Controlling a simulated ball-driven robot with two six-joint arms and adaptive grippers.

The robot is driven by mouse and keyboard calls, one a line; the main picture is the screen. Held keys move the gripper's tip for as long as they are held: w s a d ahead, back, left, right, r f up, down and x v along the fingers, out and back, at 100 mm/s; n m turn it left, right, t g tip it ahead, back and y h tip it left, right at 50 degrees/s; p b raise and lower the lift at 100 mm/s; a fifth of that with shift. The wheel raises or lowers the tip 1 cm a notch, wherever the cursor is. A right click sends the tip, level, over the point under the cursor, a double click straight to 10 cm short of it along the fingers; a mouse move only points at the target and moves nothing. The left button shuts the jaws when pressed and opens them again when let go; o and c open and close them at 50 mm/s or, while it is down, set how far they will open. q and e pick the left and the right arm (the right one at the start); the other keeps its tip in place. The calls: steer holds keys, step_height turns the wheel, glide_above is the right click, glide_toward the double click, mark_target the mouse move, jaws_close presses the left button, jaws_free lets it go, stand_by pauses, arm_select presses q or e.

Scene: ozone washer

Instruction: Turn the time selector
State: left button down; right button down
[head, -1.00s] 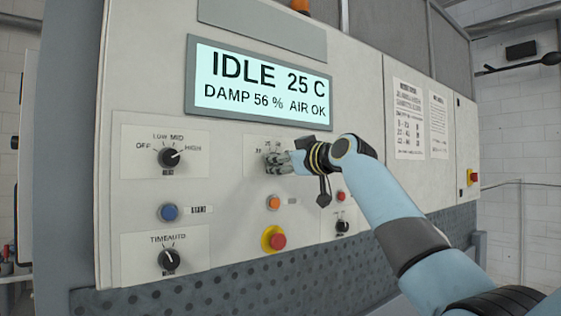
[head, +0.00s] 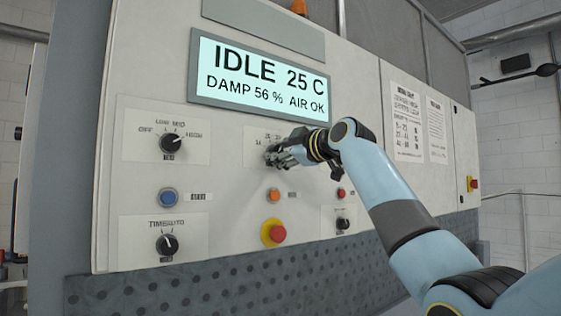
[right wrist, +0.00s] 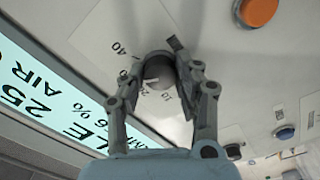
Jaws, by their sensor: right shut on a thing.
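A dark round knob (right wrist: 160,72) with a number scale around it, including 20 and 40, is on a pale plate of the machine's front panel. I take it for the time selector. My right gripper (right wrist: 166,66) has its two fingers on either side of this knob and is shut on it. In the head view my right gripper (head: 273,156) reaches the plate from the right and hides most of the knob. The knob's pointer cannot be read clearly. My left gripper is not in view.
The display (head: 262,82) above reads IDLE, 25 C. Two other black knobs, OFF-LOW-MID-HIGH (head: 171,144) and TIME/AUTO (head: 167,244), are to the left. An orange button (head: 273,195) and a red button on yellow (head: 274,233) are just below my gripper.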

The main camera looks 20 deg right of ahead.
steer(key=shift+f+n+b, duration=0.1)
steer(key=shift+n+b, duration=0.2)
steer(key=shift+n, duration=0.3)
steer(key=c, duration=0.9)
jaws_free()
steer(key=shift+c, duration=0.2)
steer(key=v, duration=1.2)
